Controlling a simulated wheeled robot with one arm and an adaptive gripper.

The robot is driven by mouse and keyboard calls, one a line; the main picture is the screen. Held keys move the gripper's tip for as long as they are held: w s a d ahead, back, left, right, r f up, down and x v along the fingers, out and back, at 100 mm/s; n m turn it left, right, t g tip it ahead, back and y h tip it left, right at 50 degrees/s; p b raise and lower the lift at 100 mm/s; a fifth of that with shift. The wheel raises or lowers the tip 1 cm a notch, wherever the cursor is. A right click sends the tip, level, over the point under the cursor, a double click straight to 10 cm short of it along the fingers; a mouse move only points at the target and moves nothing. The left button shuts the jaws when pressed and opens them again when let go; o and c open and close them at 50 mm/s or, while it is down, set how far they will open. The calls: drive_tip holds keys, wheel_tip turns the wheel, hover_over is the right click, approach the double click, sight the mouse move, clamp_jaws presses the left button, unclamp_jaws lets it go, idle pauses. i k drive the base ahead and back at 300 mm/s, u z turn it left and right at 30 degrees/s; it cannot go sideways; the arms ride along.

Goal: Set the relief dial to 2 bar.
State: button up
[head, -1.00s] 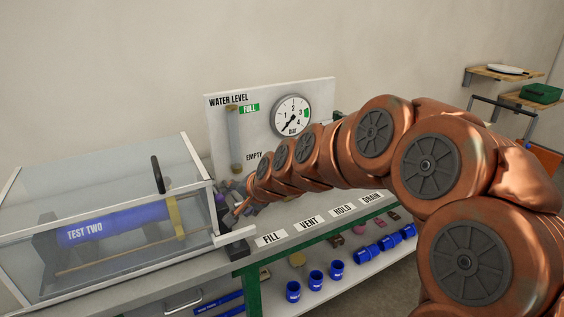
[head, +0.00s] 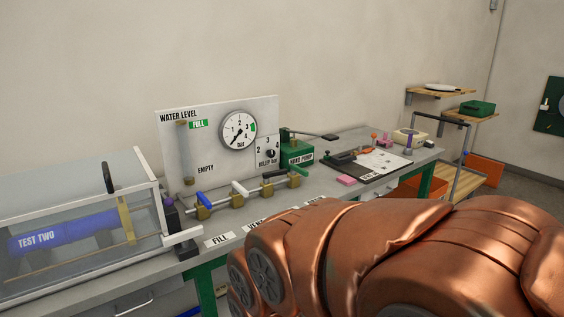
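The relief dial (head: 270,154) is a small dark knob on a white plate at the right end of the water level panel, marked 2, 3, 4 and labelled "RELIEF BAR". Its pointer is too small to read. The round pressure gauge (head: 238,130), marked in bar, is left of it, its needle pointing to the lower left. My copper arm fills the lower right of the head view. My gripper is not in view, so its state and place are hidden.
Valves with blue, white and black handles (head: 233,193) line the bench below the panel. The green hand pump (head: 297,153) stands just right of the dial. The clear test box (head: 80,235) is at left. A pink block (head: 346,180) lies on the bench.

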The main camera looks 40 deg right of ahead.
sight(270, 154)
drive_tip(key=z, duration=0.75)
drive_tip(key=i, duration=0.65)
drive_tip(key=u, duration=0.65)
drive_tip(key=i, duration=0.7)
drive_tip(key=u, duration=0.1)
